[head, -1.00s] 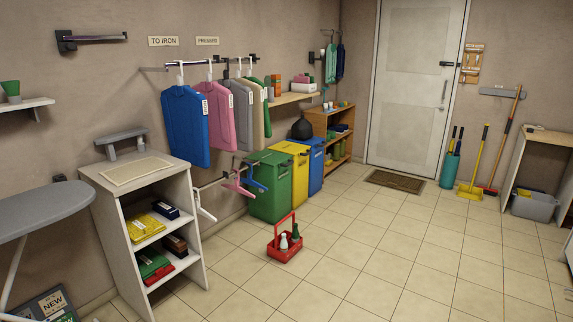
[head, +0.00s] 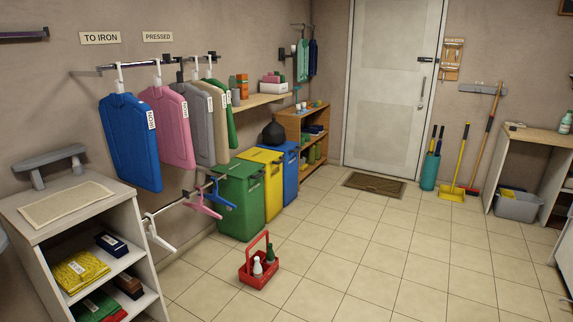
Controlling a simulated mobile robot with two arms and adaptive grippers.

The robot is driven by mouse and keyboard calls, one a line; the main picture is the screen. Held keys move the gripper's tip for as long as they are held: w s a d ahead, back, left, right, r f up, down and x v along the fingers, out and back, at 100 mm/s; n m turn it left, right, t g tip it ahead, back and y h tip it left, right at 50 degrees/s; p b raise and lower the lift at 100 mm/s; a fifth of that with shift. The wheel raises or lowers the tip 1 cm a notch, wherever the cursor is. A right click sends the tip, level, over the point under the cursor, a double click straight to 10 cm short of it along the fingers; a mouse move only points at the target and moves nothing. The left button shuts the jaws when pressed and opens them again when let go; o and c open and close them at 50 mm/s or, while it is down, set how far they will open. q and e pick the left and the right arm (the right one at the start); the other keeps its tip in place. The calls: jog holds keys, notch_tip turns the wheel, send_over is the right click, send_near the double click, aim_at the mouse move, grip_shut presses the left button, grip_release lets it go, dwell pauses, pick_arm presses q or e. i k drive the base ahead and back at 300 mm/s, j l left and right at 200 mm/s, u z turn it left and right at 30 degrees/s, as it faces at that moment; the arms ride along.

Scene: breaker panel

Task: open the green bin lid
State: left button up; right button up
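The green bin (head: 242,203) stands on the floor against the left wall, nearest to me in a row of three bins. Its green lid (head: 240,170) looks closed. Empty hangers on a lower rail and hanging clothes partly cover its left side. Neither of my grippers shows in the head view.
A yellow bin (head: 272,182) and a blue bin (head: 291,170) stand just beyond the green one. A red caddy (head: 258,270) with bottles sits on the floor in front. A white shelf unit (head: 88,240) stands at the near left. The tiled floor (head: 370,240) at centre and right is clear.

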aim_at(238, 168)
jog(key=i+u, duration=0.1)
jog(key=i, duration=2.25)
